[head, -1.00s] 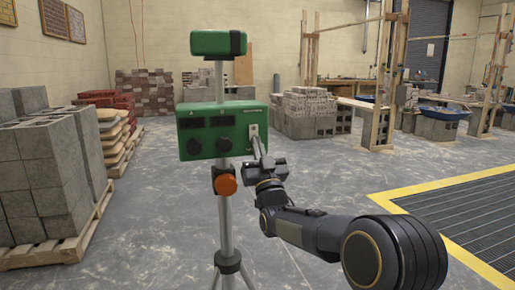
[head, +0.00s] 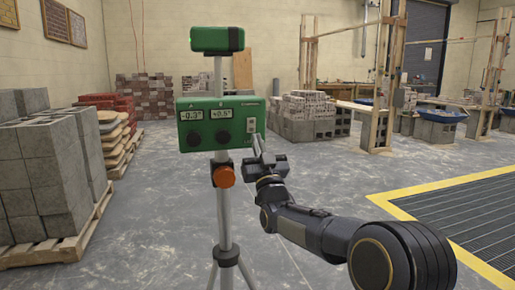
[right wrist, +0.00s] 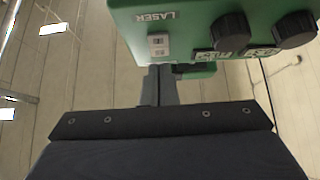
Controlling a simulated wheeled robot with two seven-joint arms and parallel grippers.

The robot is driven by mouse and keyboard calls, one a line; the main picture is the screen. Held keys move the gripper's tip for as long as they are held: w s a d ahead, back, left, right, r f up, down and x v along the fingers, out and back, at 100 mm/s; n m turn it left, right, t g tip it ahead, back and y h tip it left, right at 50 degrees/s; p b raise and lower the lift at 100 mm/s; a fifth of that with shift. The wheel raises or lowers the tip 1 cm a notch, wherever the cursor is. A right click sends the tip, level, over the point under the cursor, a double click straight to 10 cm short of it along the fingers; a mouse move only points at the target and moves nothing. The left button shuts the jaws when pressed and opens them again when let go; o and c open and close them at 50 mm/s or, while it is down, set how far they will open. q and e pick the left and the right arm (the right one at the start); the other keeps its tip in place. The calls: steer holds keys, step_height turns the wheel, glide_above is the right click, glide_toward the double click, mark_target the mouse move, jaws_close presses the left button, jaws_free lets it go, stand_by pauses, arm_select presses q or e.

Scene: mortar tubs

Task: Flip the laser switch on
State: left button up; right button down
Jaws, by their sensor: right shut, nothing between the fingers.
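The green laser box (head: 206,138) stands on a tripod (head: 226,205), with two black knobs and two lit displays reading about -0.3° and +0.5°. The pale laser switch (head: 250,127) is at the right end of its front face. In the right wrist view the box appears upside down, with the switch (right wrist: 158,45) beside the LASER label. My right gripper (head: 257,143) is shut and empty, its fingertips just below the switch. In the right wrist view the fingertips (right wrist: 160,78) are close to the switch plate; contact is unclear. My left gripper is out of view.
A green laser head (head: 217,40) with a small green light tops the tripod. An orange knob (head: 224,176) sits below the box. A pallet of grey blocks (head: 40,165) stands left, and a yellow-edged floor grate (head: 460,215) lies right. The floor between is clear.

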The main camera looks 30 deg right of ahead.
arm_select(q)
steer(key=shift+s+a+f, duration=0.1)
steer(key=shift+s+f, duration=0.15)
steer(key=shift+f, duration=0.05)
arm_select(e)
steer(key=w+f+v, duration=0.1)
steer(key=v, duration=0.9)
steer(key=shift+f, duration=0.4)
steer(key=shift+d, duration=0.15)
